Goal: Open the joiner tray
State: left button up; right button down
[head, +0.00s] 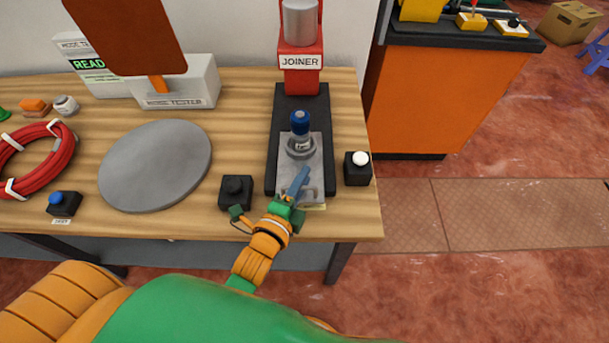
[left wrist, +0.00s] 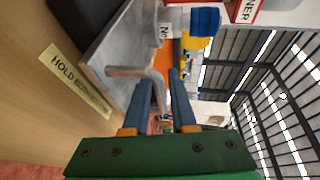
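The joiner (head: 300,62) is a red press on a black base at the back of the table. Its grey metal tray (head: 290,168) lies on the base, with a blue-capped bottle (head: 300,143) upright on it. The bottle also shows in the left wrist view (left wrist: 178,24). A bent grey handle (left wrist: 140,72) sticks out from the tray's front. My left gripper (head: 300,178) is at this handle. In the left wrist view its blue fingers (left wrist: 163,80) are apart, with the handle's bend close to their tips. I cannot tell whether they touch it. My right gripper is not in view.
A grey disc (head: 155,165) and red hose coil (head: 38,160) lie further left. A "HOLD" label (left wrist: 75,82) is at the table's front.

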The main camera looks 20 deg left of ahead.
pick_arm(q)
jog(key=v, duration=0.6)
dwell(0.3)
